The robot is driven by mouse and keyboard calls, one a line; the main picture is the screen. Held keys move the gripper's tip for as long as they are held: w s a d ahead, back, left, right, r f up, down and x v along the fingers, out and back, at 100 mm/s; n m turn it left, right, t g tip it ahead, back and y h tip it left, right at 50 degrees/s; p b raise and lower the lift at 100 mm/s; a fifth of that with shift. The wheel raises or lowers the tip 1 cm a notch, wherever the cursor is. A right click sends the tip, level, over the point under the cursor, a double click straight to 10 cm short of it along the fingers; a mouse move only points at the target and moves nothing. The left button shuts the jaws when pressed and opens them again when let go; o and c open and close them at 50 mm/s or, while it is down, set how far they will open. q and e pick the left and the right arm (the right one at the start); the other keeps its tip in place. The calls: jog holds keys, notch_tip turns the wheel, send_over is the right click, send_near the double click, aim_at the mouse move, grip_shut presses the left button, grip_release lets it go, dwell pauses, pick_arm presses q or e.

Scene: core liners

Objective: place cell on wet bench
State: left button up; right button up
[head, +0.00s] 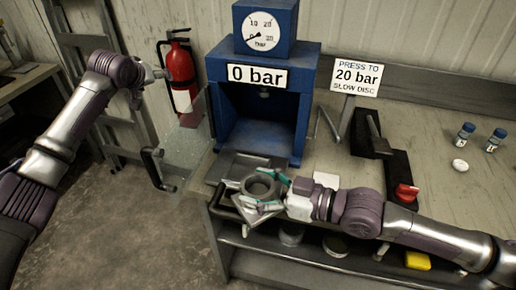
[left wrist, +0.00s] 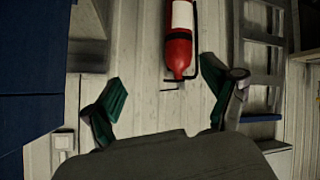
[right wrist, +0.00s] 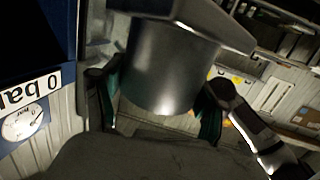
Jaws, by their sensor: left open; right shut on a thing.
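The cell is a grey metal cylinder (head: 262,184) with a wider flange, and it fills the middle of the right wrist view (right wrist: 170,70). My right gripper (head: 272,194) is shut on it, with green-padded fingers on either side. It is in front of the blue press, over the bench's front edge; I cannot tell whether it touches anything below. The bench top (head: 440,185) stretches to the right; no label shows which bench is the wet one. My left gripper (head: 156,72) is open and empty, raised near the wall; its spread fingers show in the left wrist view (left wrist: 160,105).
The blue press (head: 305,95) reads 0 bar, its chamber empty. A clear guard door with a black handle (head: 155,165) stands open at its left. A red-knobbed valve (head: 405,193), two vials and a white disc sit on the bench. A fire extinguisher (head: 181,75) hangs behind.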

pick_arm(q)
jog(key=s+d+r+m+g+h, duration=0.1)
jog(key=s+d+r+h, duration=0.15)
jog(key=d+r, duration=0.5)
jog(key=s+d+r+h, duration=0.25)
jog(key=d+r, duration=0.35)
jog(key=d, duration=0.3)
pick_arm(e)
jog(key=shift+r, duration=0.3)
pick_arm(q)
jog(key=s+d+r+m+g+h, duration=0.1)
jog(key=s+d+r+g, duration=0.15)
jog(key=s+d, duration=0.45)
pick_arm(e)
jog(key=shift+a, duration=0.1)
pick_arm(q)
jog(key=m+g+y, duration=0.6)
jog(key=g+y, duration=0.1)
send_over(257, 192)
notch_tip(257, 192, down, 13)
notch_tip(257, 192, down, 11)
jog(key=shift+r, duration=0.15)
jog(key=shift+f, duration=0.5)
